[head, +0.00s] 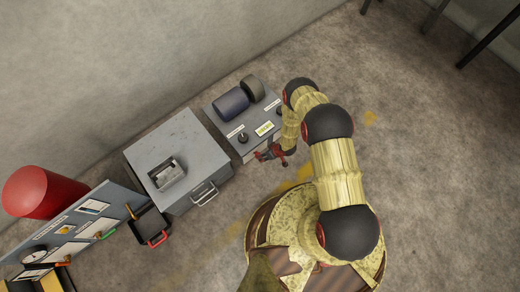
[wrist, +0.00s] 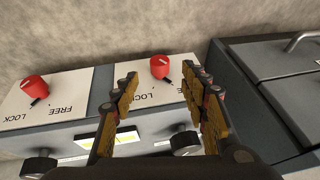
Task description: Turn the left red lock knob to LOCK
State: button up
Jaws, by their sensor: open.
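The wrist view shows the front panel upside down, with its FREE and LOCK lettering inverted. One red knob (wrist: 159,67) sits on a white plate on the side nearer the grey cabinet, which is the panel's left when upright. A small dark pointer shows beside it; part of its lettering is hidden by my finger. A second red knob (wrist: 35,88) sits at picture left, on a plate reading FREE and LOCK. My gripper (wrist: 159,79) is open, its fingertips either side of the first knob in the picture; contact cannot be told. In the head view my gripper (head: 271,153) is at the box's front.
The grey box (head: 222,106) carries dark rollers (head: 231,104), black knobs (wrist: 185,140) and a yellow label (head: 264,128). A grey cabinet (head: 195,150) with a handle (wrist: 302,38) stands close beside it. A wall is behind; open floor lies to the right.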

jog(key=b+x, duration=0.3)
jog(key=x, duration=0.4)
jog(key=shift+w+a+f, duration=0.2)
jog(key=shift+w+f, duration=0.05)
jog(key=shift+f, duration=0.05)
jog(key=c, duration=0.3)
jog(key=c, duration=0.8)
jog(key=shift+c, duration=0.3)
